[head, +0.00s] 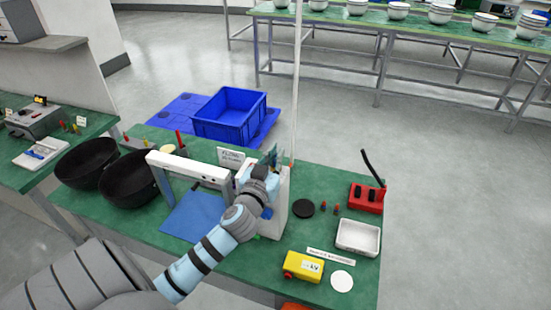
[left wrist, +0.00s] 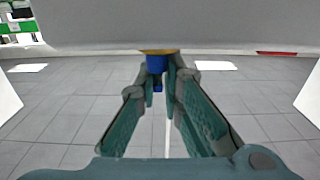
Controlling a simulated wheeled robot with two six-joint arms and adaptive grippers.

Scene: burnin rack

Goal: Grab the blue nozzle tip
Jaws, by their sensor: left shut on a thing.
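The blue nozzle tip (left wrist: 157,65) shows in the left wrist view, directly below an orange-brown ring (left wrist: 158,51) on the underside of a pale housing (left wrist: 180,25). My left gripper (left wrist: 159,78) has its teal fingers closing together at the tip, one on each side, and is shut on it. In the head view my left gripper (head: 273,157) is by the white upright machine (head: 277,213) on the green table. The arm and gripper hide the nozzle tip there. My right gripper is not in view.
A white frame (head: 187,165) over a blue mat and black bowls (head: 130,178) stand left of my arm. A yellow box (head: 303,266), white tray (head: 358,237), black disc (head: 303,208) and red block (head: 366,198) lie right. A blue crate (head: 229,115) stands behind the table.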

